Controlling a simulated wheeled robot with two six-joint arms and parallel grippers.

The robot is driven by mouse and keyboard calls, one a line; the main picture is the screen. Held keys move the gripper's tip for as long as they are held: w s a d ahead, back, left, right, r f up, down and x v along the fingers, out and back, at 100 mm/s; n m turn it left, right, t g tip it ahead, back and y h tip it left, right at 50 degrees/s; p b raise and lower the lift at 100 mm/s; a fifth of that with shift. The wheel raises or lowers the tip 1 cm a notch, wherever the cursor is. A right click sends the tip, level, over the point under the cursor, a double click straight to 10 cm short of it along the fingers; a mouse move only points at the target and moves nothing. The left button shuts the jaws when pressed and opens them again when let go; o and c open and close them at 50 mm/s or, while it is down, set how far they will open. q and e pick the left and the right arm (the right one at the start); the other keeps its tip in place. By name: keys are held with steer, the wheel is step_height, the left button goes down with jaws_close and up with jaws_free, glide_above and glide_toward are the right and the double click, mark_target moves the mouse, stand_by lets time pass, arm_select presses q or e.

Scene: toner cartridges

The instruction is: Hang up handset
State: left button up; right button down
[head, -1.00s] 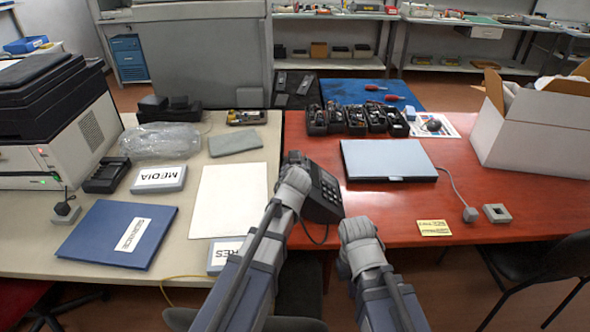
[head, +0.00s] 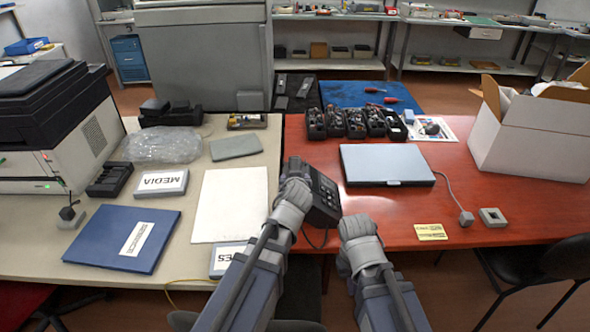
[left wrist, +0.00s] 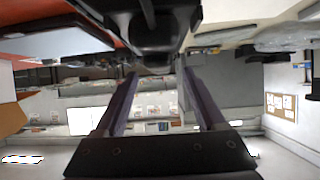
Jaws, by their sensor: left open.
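A dark desk phone (head: 324,199) with a keypad stands near the front edge of the red table, partly hidden by my left arm. My left gripper (head: 293,176) is at the phone's left side. In the left wrist view my left gripper (left wrist: 158,74) has its two fingers apart, with a dark body (left wrist: 155,28), likely part of the phone, just beyond the tips. I cannot make out the handset as a separate piece. My right gripper (head: 352,222) is low at the table's front edge, right of the phone; its fingers are hidden.
A closed laptop (head: 387,165) lies right of the phone, with several black cartridges (head: 346,122) behind. A white sheet (head: 230,206) and a blue binder (head: 124,238) lie left. A white box (head: 525,138) stands right.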

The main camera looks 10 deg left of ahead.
arm_select(q)
steer(key=p+v, duration=0.1)
steer(key=v, duration=0.4)
steer(key=shift+s+p, duration=0.1)
steer(key=shift+p, duration=0.3)
steer(key=shift+f, duration=0.1)
steer(key=s+d+f+m+g, duration=0.2)
steer(key=s+f+g, duration=0.1)
steer(key=s, duration=0.4)
steer(key=s+d+f+m+g+h, duration=0.1)
steer(key=s+d+f+m+g, duration=0.1)
steer(key=s+f+g, duration=0.2)
steer(key=s+d+f+m+g, duration=0.2)
steer(key=s+d+f+g, duration=0.1)
steer(key=s, duration=0.7)
steer(key=shift+f+g, duration=0.55)
steer(key=shift+g, duration=0.55)
steer(key=shift+s, duration=0.1)
step_height(320, 180, up, 4)
steer(key=p, duration=0.4)
steer(key=shift+r, duration=0.1)
